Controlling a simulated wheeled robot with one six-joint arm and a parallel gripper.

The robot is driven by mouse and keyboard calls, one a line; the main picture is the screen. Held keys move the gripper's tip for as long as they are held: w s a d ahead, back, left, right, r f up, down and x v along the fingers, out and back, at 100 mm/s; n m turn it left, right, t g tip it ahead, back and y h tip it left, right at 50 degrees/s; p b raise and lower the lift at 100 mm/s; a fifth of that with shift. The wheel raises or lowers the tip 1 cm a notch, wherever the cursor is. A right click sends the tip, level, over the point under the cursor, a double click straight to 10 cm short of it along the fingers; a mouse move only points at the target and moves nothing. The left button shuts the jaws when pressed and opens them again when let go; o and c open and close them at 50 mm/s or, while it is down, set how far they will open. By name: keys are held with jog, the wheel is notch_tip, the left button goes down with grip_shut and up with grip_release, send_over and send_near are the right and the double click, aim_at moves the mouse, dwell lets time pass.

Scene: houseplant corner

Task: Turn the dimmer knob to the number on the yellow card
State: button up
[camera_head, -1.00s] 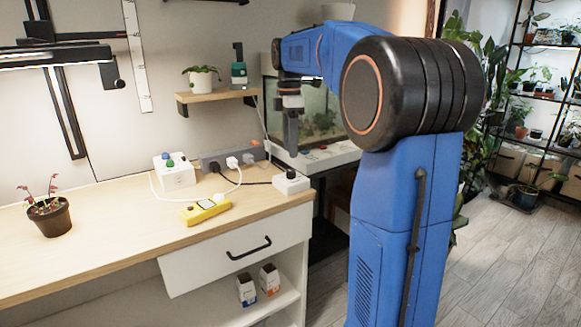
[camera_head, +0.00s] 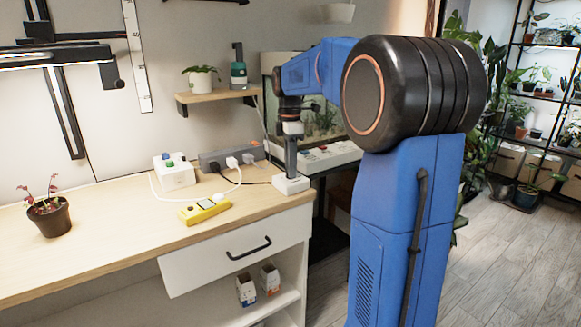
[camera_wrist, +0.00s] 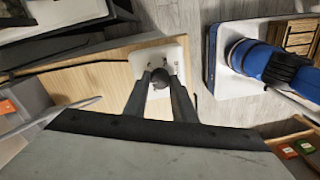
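The white dimmer box (camera_head: 291,184) sits at the right end of the wooden table top, and it also shows in the wrist view (camera_wrist: 172,50). Its dark round knob (camera_wrist: 160,78) lies between my two fingertips. My gripper (camera_head: 291,173) points straight down over the box. In the wrist view, my fingers (camera_wrist: 161,82) stand one on each side of the knob, apart from each other; I cannot tell whether they touch it. I make out no separate yellow card and no readable number.
A white box with green and blue knobs (camera_head: 174,172), a grey power strip (camera_head: 228,157) with plugs and cables, and a potted plant (camera_head: 49,217) are on the table (camera_head: 110,235). The drawer (camera_head: 240,258) is below the front edge. The table's middle front is clear.

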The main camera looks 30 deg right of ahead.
jog(key=shift+c, duration=0.9)
jog(key=m, duration=0.5)
jog(key=shift+m, duration=0.4)
jog(key=m, duration=0.6)
jog(key=shift+d, duration=0.1)
jog(key=m, duration=0.6)
jog(key=shift+s+m+t, duration=0.1)
jog(key=shift+m+t, duration=0.3)
jog(key=m, duration=0.5)
jog(key=shift+m, duration=0.3)
